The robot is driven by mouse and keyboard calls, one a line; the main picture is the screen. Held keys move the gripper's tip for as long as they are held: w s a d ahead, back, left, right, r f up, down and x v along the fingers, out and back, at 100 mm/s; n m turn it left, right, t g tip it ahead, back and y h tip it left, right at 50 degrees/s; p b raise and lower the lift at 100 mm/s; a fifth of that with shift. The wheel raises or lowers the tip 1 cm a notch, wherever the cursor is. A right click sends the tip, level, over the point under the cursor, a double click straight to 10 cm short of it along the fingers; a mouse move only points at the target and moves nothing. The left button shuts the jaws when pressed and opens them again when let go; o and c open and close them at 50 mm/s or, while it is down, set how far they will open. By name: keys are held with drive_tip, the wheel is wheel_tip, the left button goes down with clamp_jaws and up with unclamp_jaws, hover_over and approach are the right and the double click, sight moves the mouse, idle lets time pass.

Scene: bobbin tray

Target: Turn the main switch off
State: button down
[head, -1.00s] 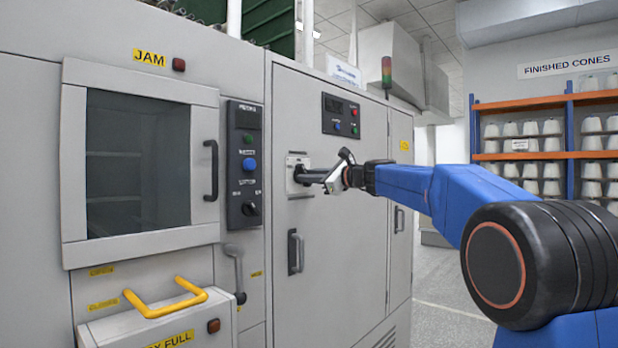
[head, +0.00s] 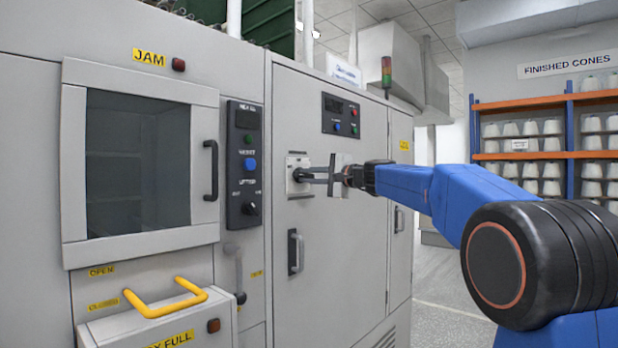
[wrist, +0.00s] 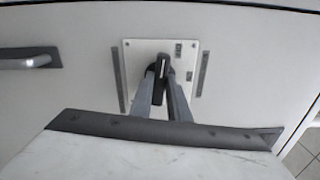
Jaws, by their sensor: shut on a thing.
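The main switch is a black rotary handle (wrist: 162,68) with a white line, on a pale square plate (wrist: 133,52) fixed to the grey cabinet door. In the wrist view the handle points roughly along the picture's vertical, with small dark labels beside it on the plate. My gripper (wrist: 163,82) is shut on the handle, one finger on each side. In the head view my gripper (head: 309,174) reaches the switch plate (head: 293,163) from the right, and its fingers hide much of the handle.
A vertical door handle (head: 296,251) sticks out below the switch. A small button panel (head: 341,115) is above it. To the left are a control strip (head: 243,165), a windowed door (head: 68,160) and a yellow handle (head: 166,309). Open floor lies to the right.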

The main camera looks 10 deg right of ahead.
drive_tip(key=shift+n, duration=0.6)
drive_tip(key=c, duration=1.7)
unclamp_jaws()
drive_tip(key=v, duration=1.7)
drive_tip(key=shift+s+d, duration=0.1)
drive_tip(key=shift+s, duration=0.05)
